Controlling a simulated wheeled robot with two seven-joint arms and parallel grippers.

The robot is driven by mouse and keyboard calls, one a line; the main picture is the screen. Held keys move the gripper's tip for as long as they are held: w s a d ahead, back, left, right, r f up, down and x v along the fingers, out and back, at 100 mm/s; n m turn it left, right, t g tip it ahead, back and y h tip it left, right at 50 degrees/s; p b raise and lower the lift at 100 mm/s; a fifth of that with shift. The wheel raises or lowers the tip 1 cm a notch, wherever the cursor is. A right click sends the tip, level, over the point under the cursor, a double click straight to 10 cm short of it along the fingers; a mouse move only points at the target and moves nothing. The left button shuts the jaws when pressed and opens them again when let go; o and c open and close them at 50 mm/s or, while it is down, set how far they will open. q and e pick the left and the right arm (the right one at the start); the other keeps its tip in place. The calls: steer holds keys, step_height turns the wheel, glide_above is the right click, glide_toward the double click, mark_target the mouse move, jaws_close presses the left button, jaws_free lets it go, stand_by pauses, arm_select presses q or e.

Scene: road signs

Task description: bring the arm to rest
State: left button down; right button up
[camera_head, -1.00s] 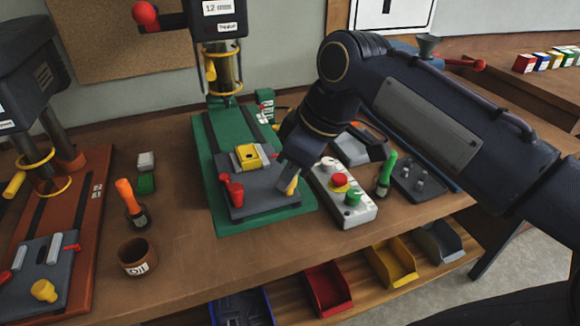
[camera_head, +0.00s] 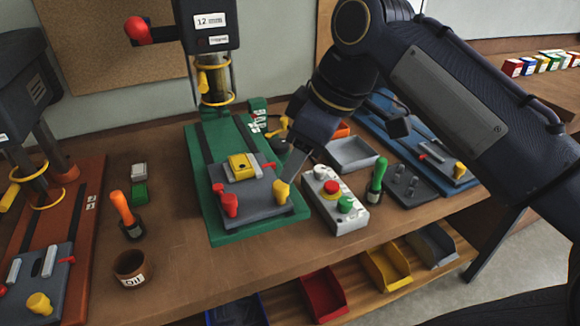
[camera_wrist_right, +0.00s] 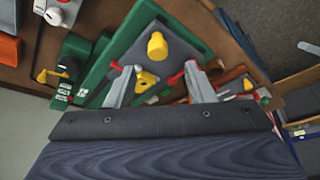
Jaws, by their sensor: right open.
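My right gripper (camera_head: 290,170) hangs above the right side of the green drill-press base (camera_head: 222,235), near the yellow knob of the grey vise (camera_head: 250,212). In the right wrist view my right gripper (camera_wrist_right: 158,70) has its two grey fingers apart, with nothing held between them. A yellow block (camera_head: 242,167) with a hole sits in the vise; it also shows beyond the fingers in the wrist view (camera_wrist_right: 145,80). The head view hides part of the gripper behind my wrist. My left gripper is not in view.
A control box (camera_head: 334,200) with red and green buttons and a green-handled tool (camera_head: 376,180) stand right of the base. A grey tray (camera_head: 352,154) lies behind them. An orange-handled tool (camera_head: 124,212) and brown cup (camera_head: 131,267) stand left.

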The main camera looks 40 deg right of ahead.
steer(key=shift+s+d+r, duration=0.1)
steer(key=shift+s+r, duration=0.1)
steer(key=shift+r, duration=0.4)
steer(key=s+a+f+m+t+p, duration=0.1)
steer(key=s+a+f+m+p, duration=0.1)
steer(key=f, duration=0.7)
steer(key=s+a+f+m+y+p, duration=0.1)
steer(key=s+a+f+m, duration=0.3)
steer(key=f, duration=0.5)
steer(key=shift+s+m+t+p, duration=0.45)
steer(key=shift+m+p, duration=0.25)
steer(key=shift+m, duration=0.4)
steer(key=shift+a, duration=0.1)
steer(key=shift+c, duration=0.4)
